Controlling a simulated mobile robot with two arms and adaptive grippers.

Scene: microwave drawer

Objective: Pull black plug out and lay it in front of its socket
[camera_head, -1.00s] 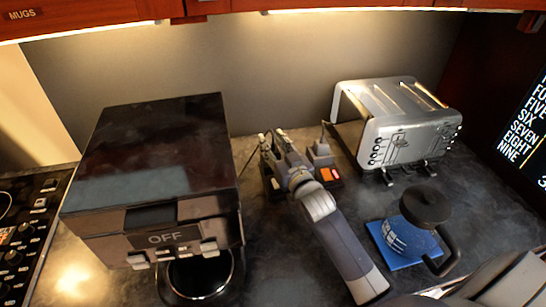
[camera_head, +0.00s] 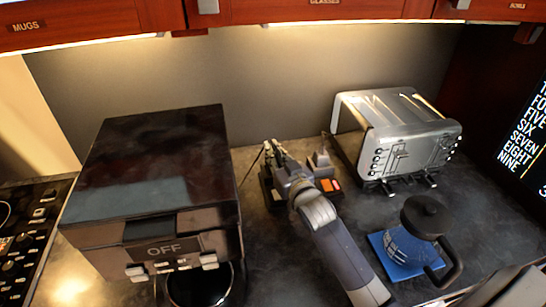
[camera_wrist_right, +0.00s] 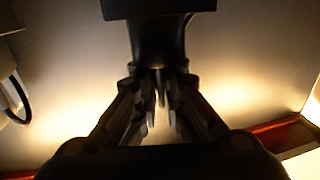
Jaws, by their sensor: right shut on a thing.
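My right gripper (camera_head: 275,156) reaches over the left part of a dark socket block with lit orange switches (camera_head: 329,185). In the right wrist view its fingers (camera_wrist_right: 160,88) close on a narrow black piece, the black plug (camera_wrist_right: 158,40), which widens at the top of the picture. In the head view the gripper hides most of the plug, and I cannot tell whether it still sits in its socket. A grey plug (camera_head: 320,161) stands on the right part of the block. My left gripper is not in view.
Cabinets hang above the back wall.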

